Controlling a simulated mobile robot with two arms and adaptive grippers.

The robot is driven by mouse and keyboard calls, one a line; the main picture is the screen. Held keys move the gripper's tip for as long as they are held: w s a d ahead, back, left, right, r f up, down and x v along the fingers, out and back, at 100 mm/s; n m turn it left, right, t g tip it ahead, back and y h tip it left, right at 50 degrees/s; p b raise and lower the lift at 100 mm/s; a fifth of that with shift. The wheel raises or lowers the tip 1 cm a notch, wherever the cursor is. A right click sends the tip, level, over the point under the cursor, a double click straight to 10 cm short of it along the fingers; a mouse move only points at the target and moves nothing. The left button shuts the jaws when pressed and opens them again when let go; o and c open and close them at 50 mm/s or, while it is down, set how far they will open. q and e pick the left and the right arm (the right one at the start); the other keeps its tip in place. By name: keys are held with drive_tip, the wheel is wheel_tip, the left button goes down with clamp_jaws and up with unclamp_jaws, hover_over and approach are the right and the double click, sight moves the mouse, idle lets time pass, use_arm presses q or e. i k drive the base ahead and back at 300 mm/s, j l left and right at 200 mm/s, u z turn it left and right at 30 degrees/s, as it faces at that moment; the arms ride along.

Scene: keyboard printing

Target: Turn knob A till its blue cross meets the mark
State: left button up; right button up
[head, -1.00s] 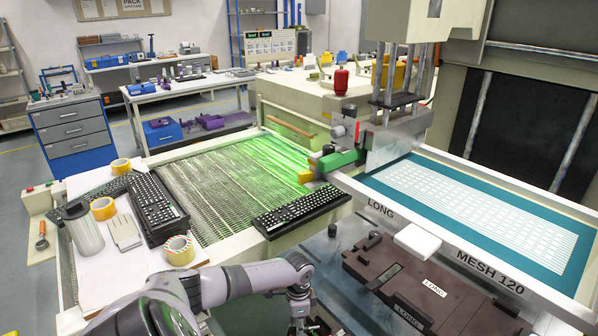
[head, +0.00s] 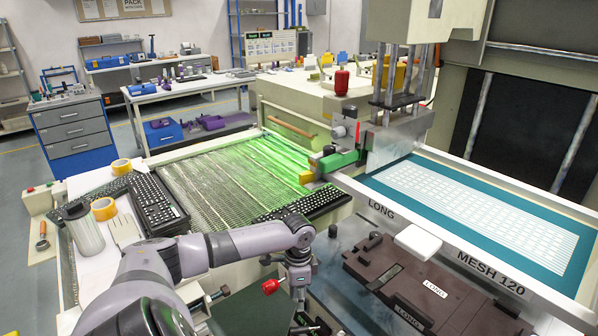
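My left arm comes in from the lower left and its wrist bends down, with the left gripper (head: 305,320) at the bottom edge, partly cut off. Its dark fingers are too small and crowded to tell open from shut. A red knob (head: 270,287) on a metal stem shows just left of the wrist, apart from the fingers as far as I can tell. No letter A, blue cross or mark can be made out, so I cannot say which knob is A. My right gripper is not in view.
A brown fixture (head: 430,285) marked LONG lies right of my gripper. The screen frame (head: 470,260) labelled MESH 120 stands behind it. A black keyboard (head: 300,204) lies at the green-lit mesh belt (head: 215,175). Tape rolls (head: 104,208) and a jar (head: 85,230) are at left.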

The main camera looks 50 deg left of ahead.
sight(269, 287)
drive_tip(key=u, duration=0.9)
